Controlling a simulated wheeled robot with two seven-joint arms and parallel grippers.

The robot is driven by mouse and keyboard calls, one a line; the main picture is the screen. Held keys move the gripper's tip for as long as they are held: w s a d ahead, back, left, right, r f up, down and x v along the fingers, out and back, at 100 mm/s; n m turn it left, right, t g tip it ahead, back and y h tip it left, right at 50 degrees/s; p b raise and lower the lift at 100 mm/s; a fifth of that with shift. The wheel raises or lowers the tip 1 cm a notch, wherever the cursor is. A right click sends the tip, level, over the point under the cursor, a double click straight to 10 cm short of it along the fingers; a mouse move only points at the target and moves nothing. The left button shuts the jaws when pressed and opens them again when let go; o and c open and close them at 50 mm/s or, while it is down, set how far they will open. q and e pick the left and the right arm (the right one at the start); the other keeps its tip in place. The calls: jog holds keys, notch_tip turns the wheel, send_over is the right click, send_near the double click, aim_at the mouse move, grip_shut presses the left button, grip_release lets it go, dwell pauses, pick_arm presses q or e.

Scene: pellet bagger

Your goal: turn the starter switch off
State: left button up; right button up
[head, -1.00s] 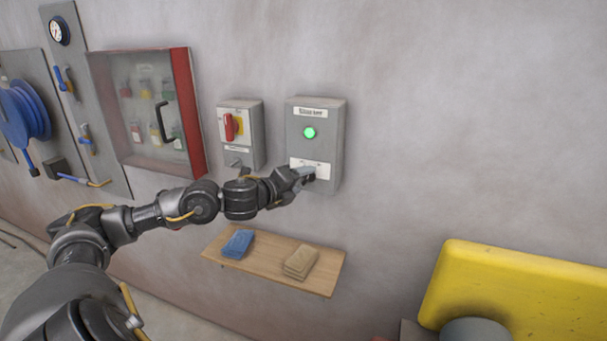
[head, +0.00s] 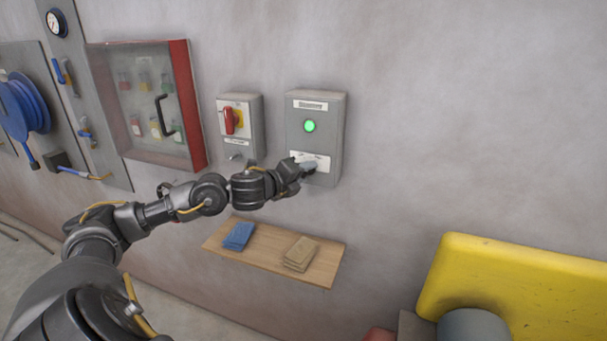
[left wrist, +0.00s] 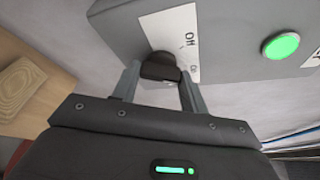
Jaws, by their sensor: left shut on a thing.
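The starter box (head: 333,130) is a grey box on the wall with a lit green lamp (head: 309,126) and a white label plate below it. The lamp also glows in the left wrist view (left wrist: 281,46). The starter switch is a dark knob (left wrist: 158,66) on the white plate, in the left wrist view. My left gripper (head: 309,167) is at the lower part of the box, its fingers (left wrist: 159,84) shut on the knob from both sides. The gripper hides the knob in the head view. My right gripper is not in view.
A grey box with a red rotary handle (head: 230,121) hangs just left. A red-framed glass cabinet (head: 197,105) is further left. A yellow panel (head: 520,285) stands lower right.

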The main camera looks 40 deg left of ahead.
pick_arm(q)
jog(key=shift+f+n+t+b, duration=0.35)
jog(key=shift+n+b, duration=0.55)
jog(key=shift+b, duration=0.35)
jog(key=n+t+b, duration=0.1)
jog(key=n+b, duration=0.2)
jog(key=shift+h, duration=0.4)
jog(key=n+t+b, duration=0.2)
jog(key=n, duration=0.2)
jog(key=shift+n+t+y+b, duration=0.3)
jog(key=shift+n+b, duration=0.2)
jog(key=shift+n, duration=0.6)
jog(key=shift+r+n, duration=0.1)
jog(key=shift+n, duration=0.2)
jog(key=o, duration=1)
